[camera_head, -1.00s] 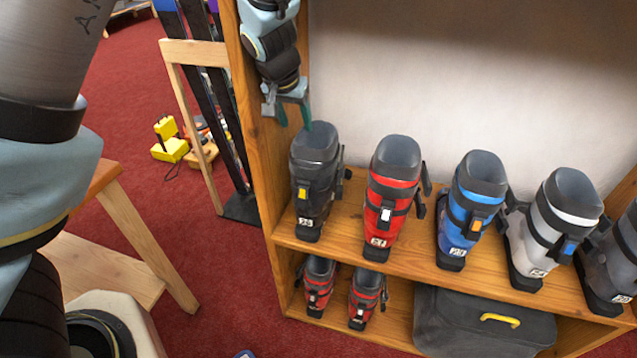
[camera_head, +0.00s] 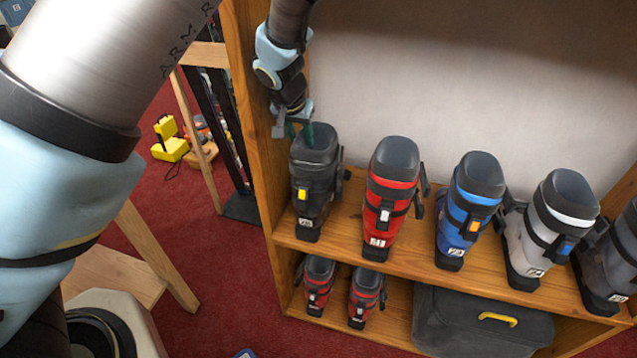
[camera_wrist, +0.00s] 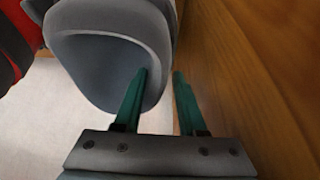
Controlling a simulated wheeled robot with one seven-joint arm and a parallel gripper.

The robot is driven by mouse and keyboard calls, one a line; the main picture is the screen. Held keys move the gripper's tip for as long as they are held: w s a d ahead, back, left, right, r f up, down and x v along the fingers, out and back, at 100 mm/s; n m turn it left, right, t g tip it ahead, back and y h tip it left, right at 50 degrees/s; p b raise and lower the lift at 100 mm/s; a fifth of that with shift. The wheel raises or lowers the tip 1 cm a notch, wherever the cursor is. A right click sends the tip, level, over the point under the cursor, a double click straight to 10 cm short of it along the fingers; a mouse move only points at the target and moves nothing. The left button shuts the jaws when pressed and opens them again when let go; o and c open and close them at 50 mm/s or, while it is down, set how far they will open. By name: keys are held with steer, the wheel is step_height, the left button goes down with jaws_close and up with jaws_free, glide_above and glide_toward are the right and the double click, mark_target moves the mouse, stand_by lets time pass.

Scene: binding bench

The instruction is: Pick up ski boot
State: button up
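The black-grey ski boot (camera_head: 318,190) with a yellow buckle stands upright at the left end of the upper shelf. Its open cuff (camera_wrist: 80,22) fills the upper left of the wrist view. My gripper (camera_head: 300,137) is at the top of this boot, pointing down. In the wrist view my gripper (camera_wrist: 161,75) is open, with two green fingers apart. The left finger reaches into the cuff opening and the right finger is outside, between the boot and the wooden side panel. The cuff wall lies between them; I cannot tell whether either finger touches it.
A red boot (camera_head: 391,195), a blue boot (camera_head: 468,210) and a white-grey boot (camera_head: 550,225) stand to the right. The wooden side panel (camera_head: 252,120) is close on the left. Small red boots (camera_head: 318,283) and a dark case (camera_head: 480,325) occupy the lower shelf.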

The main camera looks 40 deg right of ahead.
jaws_close()
steer(key=shift+w, duration=0.1)
stand_by(1.0)
